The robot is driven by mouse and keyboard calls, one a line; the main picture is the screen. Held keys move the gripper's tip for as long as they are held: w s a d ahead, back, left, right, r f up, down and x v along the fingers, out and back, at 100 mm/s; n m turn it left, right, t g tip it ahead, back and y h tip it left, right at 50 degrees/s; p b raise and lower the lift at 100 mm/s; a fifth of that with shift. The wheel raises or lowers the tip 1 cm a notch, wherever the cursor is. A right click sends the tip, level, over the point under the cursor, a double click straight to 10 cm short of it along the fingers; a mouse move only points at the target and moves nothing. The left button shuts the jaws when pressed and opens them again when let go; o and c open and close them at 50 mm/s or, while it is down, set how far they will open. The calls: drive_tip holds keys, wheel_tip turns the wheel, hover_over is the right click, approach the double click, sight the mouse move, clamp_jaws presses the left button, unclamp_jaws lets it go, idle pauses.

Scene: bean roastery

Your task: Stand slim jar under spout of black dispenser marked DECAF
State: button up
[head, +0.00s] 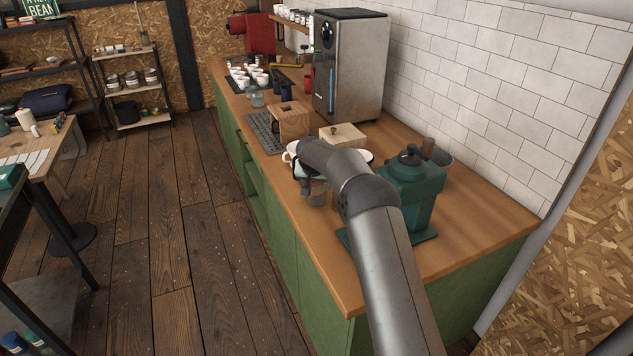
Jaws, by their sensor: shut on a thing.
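My gripper (314,187) is over the near part of the wooden counter, left of a green machine, and mostly hidden by my own wrist. It is shut on a small grey-teal, glassy thing (318,199), which looks like the slim jar; only its lower part shows below the fingers. I cannot tell whether its base touches the counter. I cannot make out a black dispenser marked DECAF or its spout in this view.
The green machine (410,190) stands close to the right of my wrist. Behind are a pale wooden box (343,136), a brown wooden block (290,120), glass jars (257,98) and a tall steel machine (352,68). The counter's near right end (475,225) is clear.

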drive_tip(key=shift+f, duration=0.1)
drive_tip(key=shift+f, duration=0.15)
drive_tip(key=o, duration=0.8)
